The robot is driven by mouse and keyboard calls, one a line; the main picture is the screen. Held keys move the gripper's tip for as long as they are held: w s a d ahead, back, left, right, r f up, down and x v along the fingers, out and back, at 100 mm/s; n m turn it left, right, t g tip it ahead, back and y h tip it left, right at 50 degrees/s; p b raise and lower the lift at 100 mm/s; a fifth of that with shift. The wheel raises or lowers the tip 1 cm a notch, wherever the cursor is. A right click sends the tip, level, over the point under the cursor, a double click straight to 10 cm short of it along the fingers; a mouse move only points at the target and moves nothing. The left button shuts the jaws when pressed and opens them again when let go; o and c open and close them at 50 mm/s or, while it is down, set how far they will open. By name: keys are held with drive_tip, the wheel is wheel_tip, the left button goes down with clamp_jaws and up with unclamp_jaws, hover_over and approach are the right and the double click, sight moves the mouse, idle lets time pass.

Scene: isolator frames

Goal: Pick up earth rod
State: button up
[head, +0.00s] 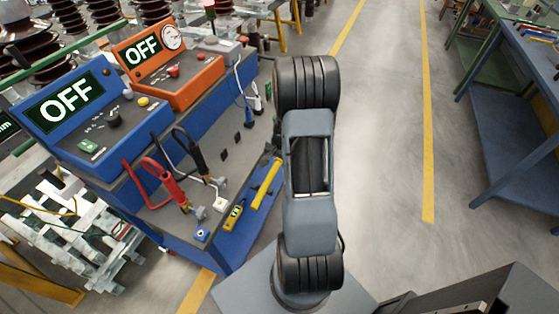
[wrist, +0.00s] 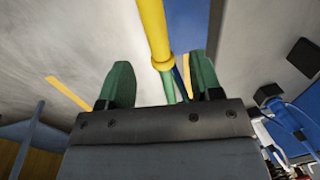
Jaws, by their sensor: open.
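The earth rod appears to be the yellow rod (wrist: 153,28) in the wrist view, with a collar and a green section below it. It runs down from the top edge into the gap between the fingers of my gripper (wrist: 160,62). My gripper's two green fingers are open, one on each side of the rod with space beside it. I cannot tell how far the rod is from the fingers in depth. In the head view a yellow rod (head: 265,184) lies slanted along the blue bench's edge beside my arm. My gripper is hidden there.
The blue bench (head: 188,257) carries a blue box (head: 70,100) and an orange box (head: 160,62), both displaying OFF. Red and black cabled clamps and a yellow handheld device (head: 233,216) are near the rod. A blue-shelved table (head: 505,125) stands right. Grey floor (head: 385,130) between is clear.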

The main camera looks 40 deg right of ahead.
sight(275, 168)
drive_tip(key=shift+w+a+f, duration=0.1)
drive_tip(key=shift+w+f, duration=0.05)
drive_tip(key=shift+f, duration=1.05)
drive_tip(key=shift+w+a+f, duration=0.1)
drive_tip(key=shift+f, duration=1.15)
drive_tip(key=shift+w+a+f, duration=0.1)
drive_tip(key=shift+w+f, duration=0.05)
drive_tip(key=shift+f, duration=1.05)
drive_tip(key=shift+c, duration=0.4)
clamp_jaws()
